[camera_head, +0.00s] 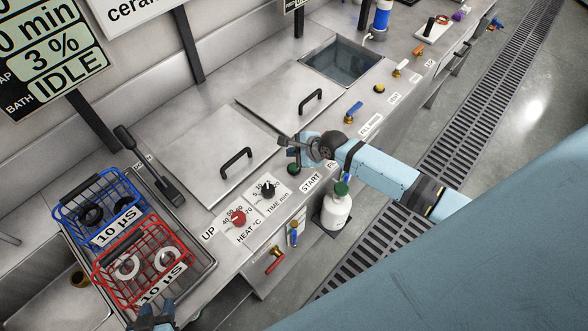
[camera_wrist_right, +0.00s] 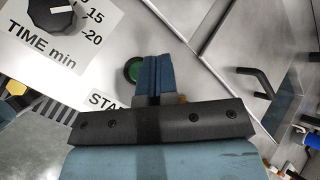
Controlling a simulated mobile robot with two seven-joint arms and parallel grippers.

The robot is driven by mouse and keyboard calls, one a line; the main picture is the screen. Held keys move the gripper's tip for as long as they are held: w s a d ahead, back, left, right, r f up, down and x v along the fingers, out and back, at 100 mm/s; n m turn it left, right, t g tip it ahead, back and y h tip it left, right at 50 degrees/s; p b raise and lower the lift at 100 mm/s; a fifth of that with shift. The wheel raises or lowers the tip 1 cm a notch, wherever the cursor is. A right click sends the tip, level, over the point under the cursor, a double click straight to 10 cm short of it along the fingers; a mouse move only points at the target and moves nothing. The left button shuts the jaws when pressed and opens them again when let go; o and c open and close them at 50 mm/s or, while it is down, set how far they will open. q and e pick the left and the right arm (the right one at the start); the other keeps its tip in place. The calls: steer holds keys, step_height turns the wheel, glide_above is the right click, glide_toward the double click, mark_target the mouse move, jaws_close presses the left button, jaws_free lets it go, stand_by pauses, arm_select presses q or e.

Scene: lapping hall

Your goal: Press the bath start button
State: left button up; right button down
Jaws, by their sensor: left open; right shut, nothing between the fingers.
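The green start button (camera_head: 293,168) sits on the steel bench front strip, beside the START label (camera_head: 311,182). In the right wrist view the green button (camera_wrist_right: 131,70) shows just left of my fingertips, partly hidden behind them. My right gripper (camera_head: 299,141) is shut and empty, over the bench close to the button; its blue fingers (camera_wrist_right: 152,72) are together. I cannot tell whether they touch the button. My left gripper (camera_head: 153,316) is open at the bottom edge of the head view, near the red basket; most of it is cut off.
A black time dial (camera_head: 267,189) and a red heat dial (camera_head: 237,217) lie left of the button. A blue basket (camera_head: 98,205) and red basket (camera_head: 146,263) stand at left. A white bottle (camera_head: 336,208) hangs in front.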

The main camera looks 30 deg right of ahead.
mark_target(294, 168)
arm_select(q)
step_height(294, 168, down, 3)
steer(key=shift+r+b, duration=0.1)
steer(key=shift+b, duration=0.5)
arm_select(e)
step_height(294, 168, down, 2)
steer(key=shift+f, duration=0.2)
arm_select(q)
steer(key=shift+w+d, duration=0.15)
steer(key=shift+w, duration=0.05)
arm_select(e)
steer(key=shift+f, duration=0.65)
arm_select(q)
steer(key=shift+d+r, duration=0.15)
steer(key=shift+d, duration=0.05)
arm_select(e)
steer(key=shift+f, duration=0.2)
arm_select(q)
steer(key=shift+s+a, duration=0.1)
arm_select(e)
steer(key=shift+f, duration=0.1)
arm_select(q)
steer(key=shift+r, duration=0.1)
arm_select(e)
steer(key=shift+f, duration=0.25)
